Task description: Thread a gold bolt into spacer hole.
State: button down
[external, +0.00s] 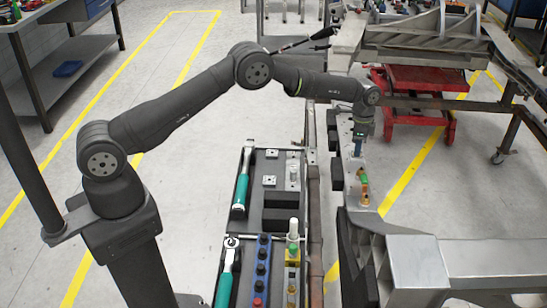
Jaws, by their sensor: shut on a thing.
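My gripper (359,148) points down over the top face of the grey chassis rail (350,205), at the right of the picture. A gold piece (365,199) sits a little nearer the camera on the rail. The spacer hole itself cannot be made out. Several gold-coloured pieces (292,287) stand in a row in the tray at the bottom.
A dark tool tray (262,225) left of the rail holds green-handled ratchets (241,190) and a blue strip of sockets (262,262). A red lift (410,105) stands behind the rail. The floor left of the tray is clear.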

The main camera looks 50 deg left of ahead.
jog(key=shift+m, duration=1.2)
jog(key=c, duration=1.3)
grip_release()
notch_tip(320, 180, up, 9)
notch_tip(320, 180, down, 9)
jog(key=shift+f, duration=0.1)
jog(key=shift+n, duration=1.2)
